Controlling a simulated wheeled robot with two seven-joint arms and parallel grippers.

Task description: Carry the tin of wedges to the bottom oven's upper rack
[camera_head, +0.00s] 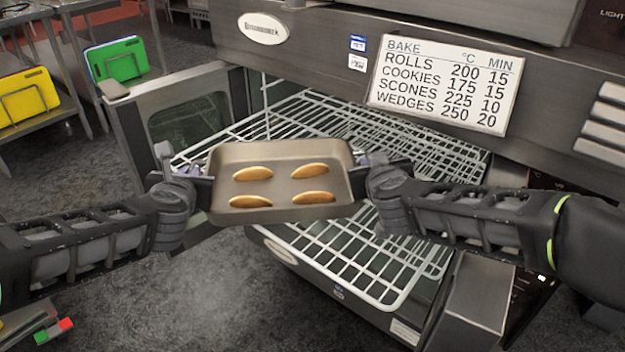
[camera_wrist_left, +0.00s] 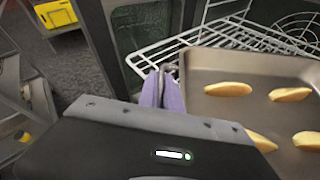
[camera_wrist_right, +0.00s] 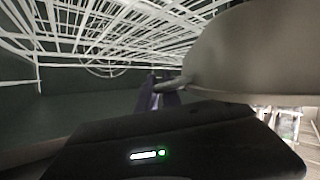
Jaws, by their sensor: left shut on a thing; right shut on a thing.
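The tin (camera_head: 280,152) is a grey-brown rectangular baking tin holding several golden wedges (camera_head: 252,173). It is held between my two grippers in front of the open oven, and it overlaps the white wire racks in the head view. My left gripper (camera_head: 196,180) is shut on its left side. My right gripper (camera_head: 362,176) is shut on its right side. The tin also shows at the right of the left wrist view (camera_wrist_left: 245,68) and as a blurred wall in the right wrist view (camera_wrist_right: 250,60). An upper wire rack (camera_head: 330,125) lies behind the tin, and a lower rack (camera_head: 385,285) sticks out below it.
The oven door (camera_head: 190,115) stands open at the left. A sign (camera_head: 443,85) above the opening lists wedges at 250 °C, 20 minutes. A green board (camera_head: 116,60) and a yellow board (camera_head: 24,96) stand in racks at the far left.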

